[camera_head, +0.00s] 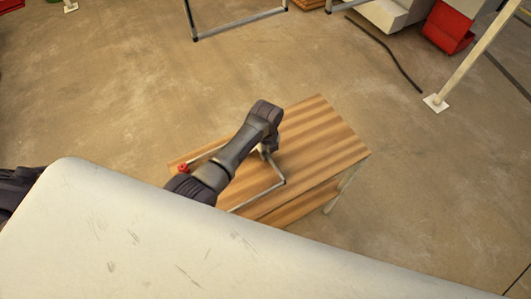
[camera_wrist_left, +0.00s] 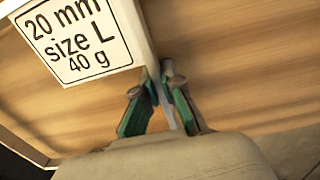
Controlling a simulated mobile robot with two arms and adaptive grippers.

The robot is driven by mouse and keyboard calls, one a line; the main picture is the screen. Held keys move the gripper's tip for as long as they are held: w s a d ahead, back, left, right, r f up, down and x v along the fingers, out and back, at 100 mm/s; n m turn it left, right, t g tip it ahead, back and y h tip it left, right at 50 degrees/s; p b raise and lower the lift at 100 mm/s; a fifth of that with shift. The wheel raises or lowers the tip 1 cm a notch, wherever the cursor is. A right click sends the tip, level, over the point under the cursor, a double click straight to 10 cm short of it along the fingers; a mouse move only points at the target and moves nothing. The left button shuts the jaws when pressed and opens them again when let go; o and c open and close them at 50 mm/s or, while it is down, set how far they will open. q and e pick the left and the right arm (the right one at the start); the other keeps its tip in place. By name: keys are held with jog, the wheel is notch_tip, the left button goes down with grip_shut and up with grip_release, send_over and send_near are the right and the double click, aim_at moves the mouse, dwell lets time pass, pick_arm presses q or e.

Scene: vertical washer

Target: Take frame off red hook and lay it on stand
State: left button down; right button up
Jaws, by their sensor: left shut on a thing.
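The frame (camera_head: 258,195), a thin pale metal rectangle, shows over the wooden stand (camera_head: 325,140) in the head view. My arm hides part of it, and I cannot tell whether it touches the top all along. A small red piece (camera_head: 183,168), perhaps the red hook, shows at the stand's left end. My left gripper (camera_head: 266,150) is over the stand at the frame's far side. In the left wrist view its green fingers (camera_wrist_left: 163,104) are shut on a bar of the frame (camera_wrist_left: 152,50), beside a white label (camera_wrist_left: 75,40) reading "20 mm size L 40 g". My right gripper is not in view.
A pale post with a foot plate (camera_head: 436,103) stands at the right, near a dark cable (camera_head: 388,52) on the floor. A red bin (camera_head: 447,28) is at the top right. Open floor surrounds the stand's far side.

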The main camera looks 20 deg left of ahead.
pick_arm(q)
jog(key=shift+s+f, duration=0.5)
jog(key=shift+f, duration=0.2)
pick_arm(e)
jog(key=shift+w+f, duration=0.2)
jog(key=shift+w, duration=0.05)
pick_arm(q)
jog(key=shift+s+a+f+b, duration=0.1)
jog(key=shift+s+f+b, duration=0.1)
jog(key=shift+f+b, duration=0.15)
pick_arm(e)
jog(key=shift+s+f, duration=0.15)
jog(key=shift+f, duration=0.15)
pick_arm(q)
jog(key=c, duration=1.2)
grip_release()
jog(key=shift+w, duration=0.1)
jog(key=shift+w+f, duration=0.4)
jog(key=shift+w, duration=0.05)
jog(key=shift+w+g, duration=0.15)
jog(key=shift+g, duration=0.15)
jog(key=shift+r, duration=0.25)
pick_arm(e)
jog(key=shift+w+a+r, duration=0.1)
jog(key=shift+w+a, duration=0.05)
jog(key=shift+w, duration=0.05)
